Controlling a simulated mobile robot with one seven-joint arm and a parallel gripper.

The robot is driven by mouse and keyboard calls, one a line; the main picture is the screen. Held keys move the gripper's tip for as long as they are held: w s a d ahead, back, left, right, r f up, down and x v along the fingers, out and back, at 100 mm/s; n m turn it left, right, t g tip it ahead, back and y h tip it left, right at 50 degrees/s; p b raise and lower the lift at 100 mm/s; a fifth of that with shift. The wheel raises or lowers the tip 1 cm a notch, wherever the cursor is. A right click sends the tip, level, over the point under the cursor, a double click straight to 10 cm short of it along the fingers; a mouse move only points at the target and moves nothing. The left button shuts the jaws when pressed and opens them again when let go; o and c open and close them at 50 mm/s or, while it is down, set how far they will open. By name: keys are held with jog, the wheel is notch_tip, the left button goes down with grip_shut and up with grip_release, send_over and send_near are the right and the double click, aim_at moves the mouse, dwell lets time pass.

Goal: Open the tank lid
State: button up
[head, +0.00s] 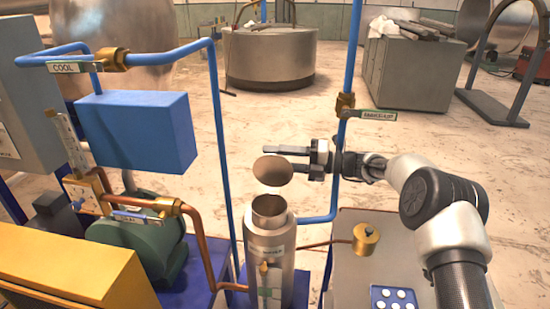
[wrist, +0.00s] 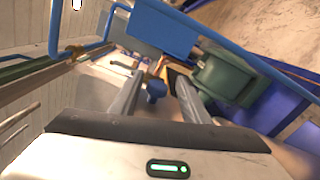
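The tank is a steel cylinder (head: 285,246) in the lower middle of the head view, and its round mouth shows uncovered at the top. A brownish round lid (head: 272,170) stands raised and tilted above the mouth, clear of the rim. What supports the lid is hidden. My gripper (head: 312,160) is just right of the lid with its fingers pointing left and apart. The lower finger overlaps the lid's right edge in the picture; I cannot tell whether they touch. In the wrist view the fingers (wrist: 157,84) are apart, with a small blue knob-like thing (wrist: 156,90) showing between them.
Blue pipes (head: 222,140) and a pipe with a valve handle (head: 369,115) rise on both sides of the tank. A blue box (head: 135,130) and a green pump (head: 140,250) stand left. A brass fitting (head: 366,239) is at the right. Open floor lies behind.

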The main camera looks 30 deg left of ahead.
jog(key=b+v, duration=0.2)
jog(key=v, duration=1.5)
jog(key=shift+d, duration=0.2)
